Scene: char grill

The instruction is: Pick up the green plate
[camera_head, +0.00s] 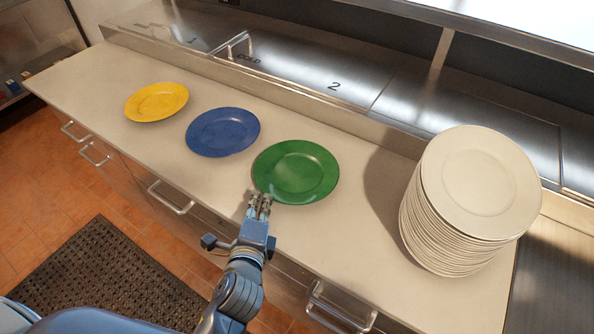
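The green plate (296,172) lies flat on the pale counter, the rightmost of three single coloured plates. My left gripper (260,200) is at the plate's near-left rim, coming from the front of the counter. Its two fingers look close together, with the tips at or just over the rim. I cannot tell whether they touch or grip the rim. My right gripper is not in view.
A blue plate (223,132) and a yellow plate (156,101) lie to the left. A tall stack of white plates (480,185) stands at the right. A steel unit with lids (330,84) runs along the back. Drawer handles (171,198) stick out below the counter edge.

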